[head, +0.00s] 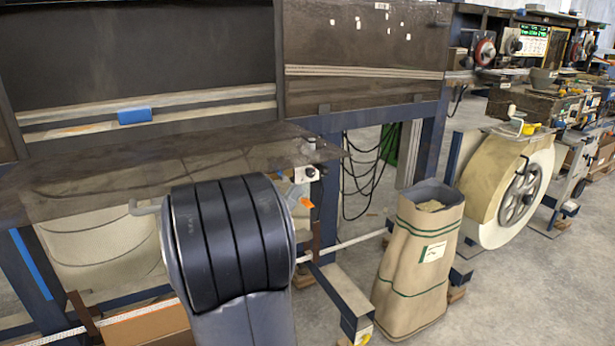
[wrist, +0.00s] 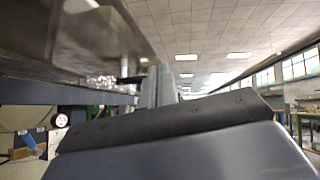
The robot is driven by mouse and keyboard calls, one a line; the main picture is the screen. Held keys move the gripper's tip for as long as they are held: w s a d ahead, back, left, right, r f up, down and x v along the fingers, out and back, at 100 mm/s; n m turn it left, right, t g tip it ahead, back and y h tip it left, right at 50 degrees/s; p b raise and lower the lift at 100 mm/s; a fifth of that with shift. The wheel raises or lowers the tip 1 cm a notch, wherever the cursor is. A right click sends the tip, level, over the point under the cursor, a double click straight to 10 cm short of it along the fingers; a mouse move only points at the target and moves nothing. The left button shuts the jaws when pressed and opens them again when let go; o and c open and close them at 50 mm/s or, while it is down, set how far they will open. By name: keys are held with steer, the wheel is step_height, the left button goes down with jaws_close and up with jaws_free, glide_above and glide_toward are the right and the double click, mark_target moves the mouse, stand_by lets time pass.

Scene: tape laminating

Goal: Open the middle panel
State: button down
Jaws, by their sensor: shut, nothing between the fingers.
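A dark, see-through panel (head: 365,40) hangs upright at top centre in the head view, with pale strips along its lower part. Another dark panel (head: 130,45) stands to its left. A brownish see-through sheet (head: 110,175) juts out flat below that one. I cannot tell for certain which is the middle panel. In the wrist view my gripper (wrist: 160,85) is shut and empty, its fingers close beside the edge of a smooth see-through panel (wrist: 90,35) on the upper left. I cannot tell whether they touch. In the head view my own arm hides the gripper.
A blue block (head: 134,116) sits on the left panel's pale strips. A tall paper sack (head: 420,255) and a large cream reel (head: 510,190) stand on the right. Blue frame posts (head: 430,140) and low beams bound the machine. Grey floor (head: 540,290) is clear at lower right.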

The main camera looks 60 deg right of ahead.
steer(key=shift+b+v, duration=0.8)
steer(key=shift+v, duration=0.85)
steer(key=shift+p+x, duration=0.95)
steer(key=shift+x, duration=1.9)
steer(key=shift+t, duration=0.3)
